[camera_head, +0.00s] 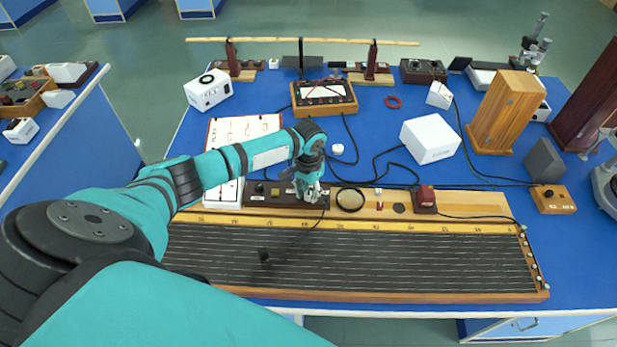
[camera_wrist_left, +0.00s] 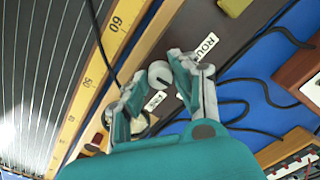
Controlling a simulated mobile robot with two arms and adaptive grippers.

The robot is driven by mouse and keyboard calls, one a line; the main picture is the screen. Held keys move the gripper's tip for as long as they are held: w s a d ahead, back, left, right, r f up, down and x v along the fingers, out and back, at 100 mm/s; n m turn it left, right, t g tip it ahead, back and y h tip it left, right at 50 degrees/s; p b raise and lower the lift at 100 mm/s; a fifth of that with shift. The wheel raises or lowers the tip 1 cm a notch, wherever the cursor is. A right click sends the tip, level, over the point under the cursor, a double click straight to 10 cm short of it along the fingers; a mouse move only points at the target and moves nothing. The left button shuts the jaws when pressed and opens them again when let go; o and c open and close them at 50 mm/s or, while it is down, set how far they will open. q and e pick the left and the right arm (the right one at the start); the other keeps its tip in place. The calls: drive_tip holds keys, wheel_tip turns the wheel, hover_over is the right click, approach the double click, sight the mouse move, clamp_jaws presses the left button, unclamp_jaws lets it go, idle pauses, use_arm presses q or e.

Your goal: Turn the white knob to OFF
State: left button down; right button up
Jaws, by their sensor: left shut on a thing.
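My left gripper (camera_head: 309,190) reaches down onto a long dark panel (camera_head: 258,194) set along the back edge of the ruled wooden board. In the left wrist view the white knob (camera_wrist_left: 159,74) sits on the dark panel between the two fingertips, and the gripper is shut on it. A white label starting with "ROU" (camera_wrist_left: 206,46) lies beside one finger. A smaller label (camera_wrist_left: 155,100) shows between the fingers, too small to read. In the head view the gripper hides the knob, and I cannot tell which setting it points to. My right gripper is out of view.
The wire board with a yellow scale (camera_head: 400,229) fills the bench front. A round black-rimmed lens (camera_head: 350,199) and a dark red block (camera_head: 425,199) stand right of the gripper. A white box (camera_head: 430,138), a meter (camera_head: 324,95) and loose black cables lie behind.

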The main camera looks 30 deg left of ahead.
sight(308, 194)
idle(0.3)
use_arm(q)
drive_tip(key=c, duration=1.1)
unclamp_jaws()
drive_tip(key=shift+o, duration=0.2)
wheel_tip(308, 194, up, 12)
